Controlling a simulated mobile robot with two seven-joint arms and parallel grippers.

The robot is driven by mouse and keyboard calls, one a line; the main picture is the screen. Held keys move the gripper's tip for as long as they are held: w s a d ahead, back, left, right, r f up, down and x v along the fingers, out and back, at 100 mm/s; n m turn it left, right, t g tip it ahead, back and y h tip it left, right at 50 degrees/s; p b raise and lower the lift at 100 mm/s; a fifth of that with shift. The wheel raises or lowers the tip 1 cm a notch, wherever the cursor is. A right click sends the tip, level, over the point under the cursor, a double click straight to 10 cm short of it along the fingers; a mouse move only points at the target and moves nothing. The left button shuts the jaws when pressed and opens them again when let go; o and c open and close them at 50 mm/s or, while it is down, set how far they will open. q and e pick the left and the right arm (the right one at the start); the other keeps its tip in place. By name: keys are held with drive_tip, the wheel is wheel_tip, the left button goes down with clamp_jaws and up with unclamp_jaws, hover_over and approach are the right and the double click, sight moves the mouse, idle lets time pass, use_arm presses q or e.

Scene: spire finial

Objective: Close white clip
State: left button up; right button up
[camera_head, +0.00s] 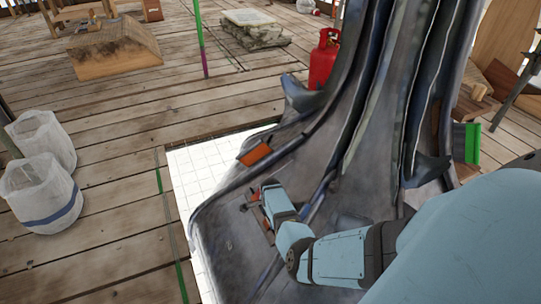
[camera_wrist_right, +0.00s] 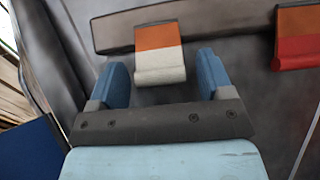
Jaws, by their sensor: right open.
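The white clip (camera_wrist_right: 160,66) shows in the right wrist view, below an orange piece (camera_wrist_right: 156,36) on a long dark strip (camera_wrist_right: 210,22). My right gripper (camera_wrist_right: 163,68) is open, with one blue finger on each side of the white clip and a visible gap on both sides. It holds nothing. In the head view my right gripper (camera_head: 257,207) is low over the grey structure (camera_head: 235,222); the white clip is not clearly visible there. My left gripper is not in view.
A red clip (camera_wrist_right: 297,50) with an orange piece is to the right in the wrist view. In the head view an orange piece (camera_head: 255,154) sits on the structure's edge, and a red gas cylinder (camera_head: 323,62) stands behind. White buckets (camera_head: 40,190) stand left on open planks.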

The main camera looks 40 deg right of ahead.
drive_tip(key=c, duration=0.9)
drive_tip(key=shift+d, duration=0.15)
drive_tip(key=shift+s+d+y+p, duration=0.1)
drive_tip(key=shift+d+y+p, duration=0.05)
drive_tip(key=shift+y+p, duration=0.3)
drive_tip(key=shift+f+y, duration=0.2)
drive_tip(key=shift+y, duration=0.05)
drive_tip(key=o, duration=0.9)
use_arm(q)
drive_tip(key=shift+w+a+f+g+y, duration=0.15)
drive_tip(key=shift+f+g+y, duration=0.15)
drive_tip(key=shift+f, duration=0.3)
use_arm(e)
drive_tip(key=shift+r, duration=0.1)
